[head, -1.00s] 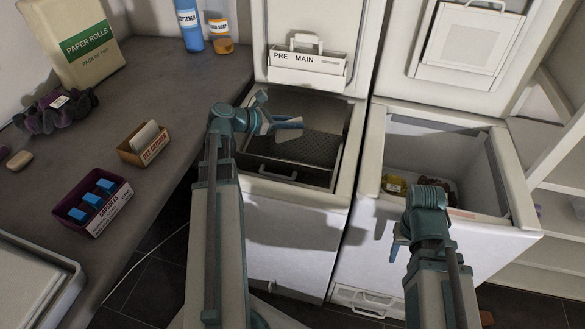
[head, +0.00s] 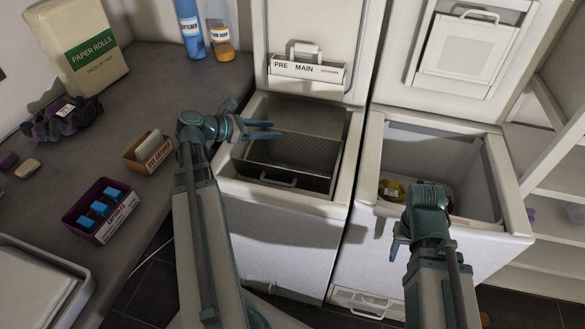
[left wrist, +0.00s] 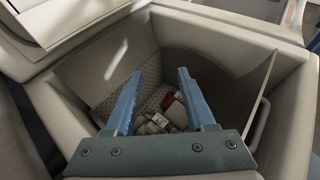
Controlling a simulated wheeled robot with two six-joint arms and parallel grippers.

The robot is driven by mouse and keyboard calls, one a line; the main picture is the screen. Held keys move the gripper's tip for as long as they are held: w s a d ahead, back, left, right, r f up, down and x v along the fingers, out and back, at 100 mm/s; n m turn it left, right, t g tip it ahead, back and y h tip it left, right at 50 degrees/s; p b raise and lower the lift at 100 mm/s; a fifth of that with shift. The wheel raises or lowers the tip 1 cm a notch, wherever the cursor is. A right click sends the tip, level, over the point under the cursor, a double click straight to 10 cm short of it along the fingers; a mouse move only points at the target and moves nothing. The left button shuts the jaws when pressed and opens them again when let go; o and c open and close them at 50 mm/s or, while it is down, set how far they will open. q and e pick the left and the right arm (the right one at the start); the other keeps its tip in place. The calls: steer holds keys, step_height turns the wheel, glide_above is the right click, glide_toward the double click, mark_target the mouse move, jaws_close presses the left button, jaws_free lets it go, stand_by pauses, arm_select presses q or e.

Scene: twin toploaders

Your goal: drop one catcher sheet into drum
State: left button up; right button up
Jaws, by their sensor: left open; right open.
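The catcher box (head: 143,161) stands on the counter at left, with pale sheets (head: 147,141) upright in it. The left toploader is open, and its perforated metal drum (head: 305,150) shows below the lid. My left gripper (head: 272,130) is open over the left part of the drum opening, its fingers pointing right in the head view. In the left wrist view, red and white items (left wrist: 172,108) lie in the drum between and below the open fingers; I cannot tell whether one is a sheet. My right gripper (head: 398,243) is open and empty at the front of the right toploader, partly hidden by its wrist.
The right toploader (head: 500,190) is open, with a yellow item (head: 391,190) inside. A capsules box (head: 100,209), a paper rolls pack (head: 78,50) and bottles (head: 189,28) stand on the counter. Open shelves (head: 560,185) are at right.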

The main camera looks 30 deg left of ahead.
arm_select(q)
steer(key=shift+p+v, duration=0.7)
steer(key=shift+v, duration=1.95)
